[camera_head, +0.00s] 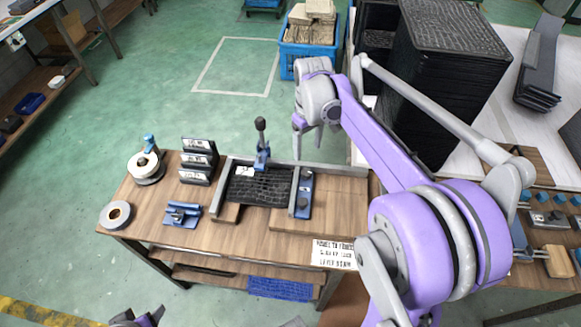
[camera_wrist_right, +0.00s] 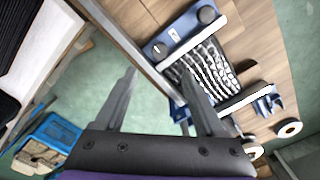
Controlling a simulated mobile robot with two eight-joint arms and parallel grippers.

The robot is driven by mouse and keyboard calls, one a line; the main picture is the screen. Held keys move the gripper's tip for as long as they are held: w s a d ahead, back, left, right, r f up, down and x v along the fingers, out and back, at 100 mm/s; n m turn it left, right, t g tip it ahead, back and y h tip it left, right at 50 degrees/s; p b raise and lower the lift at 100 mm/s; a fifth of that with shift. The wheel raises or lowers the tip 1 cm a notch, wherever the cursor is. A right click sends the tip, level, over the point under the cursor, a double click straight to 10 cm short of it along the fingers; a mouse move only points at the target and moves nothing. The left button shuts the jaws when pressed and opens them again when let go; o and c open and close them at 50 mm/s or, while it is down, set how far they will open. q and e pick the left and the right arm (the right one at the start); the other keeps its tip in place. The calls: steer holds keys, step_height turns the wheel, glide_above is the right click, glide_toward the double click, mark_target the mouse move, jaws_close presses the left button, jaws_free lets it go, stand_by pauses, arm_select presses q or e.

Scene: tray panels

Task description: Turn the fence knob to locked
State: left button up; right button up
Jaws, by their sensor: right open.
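A blue fence plate (camera_head: 305,185) with dark round knobs sits at the right end of a black textured panel (camera_head: 258,188) on the wooden bench. In the right wrist view the blue plate (camera_wrist_right: 180,32) shows one knob (camera_wrist_right: 160,48) near the rail and another knob (camera_wrist_right: 207,15) farther along. I cannot tell which position either knob is in. My right gripper (camera_head: 308,143) is open and empty, above and behind the bench's back rail. Its spread fingers (camera_wrist_right: 160,98) show in the wrist view, apart from the plate. Part of my left arm shows at the bottom left.
A blue clamp with a black upright handle (camera_head: 261,135) stands at the back rail (camera_head: 330,168). Tape rolls (camera_head: 117,214), a slotted rack (camera_head: 198,160) and a small blue fixture (camera_head: 182,214) lie left. A printed sign (camera_head: 333,254) is at the front edge. Black trays (camera_head: 440,80) are stacked right.

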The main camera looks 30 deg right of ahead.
mark_target(307, 172)
step_height(307, 172, down, 10)
steer(key=shift+s+f+b, duration=0.1)
steer(key=shift+f+b, duration=0.1)
steer(key=shift+b, duration=0.15)
steer(key=shift+c, duration=0.2)
jaws_close()
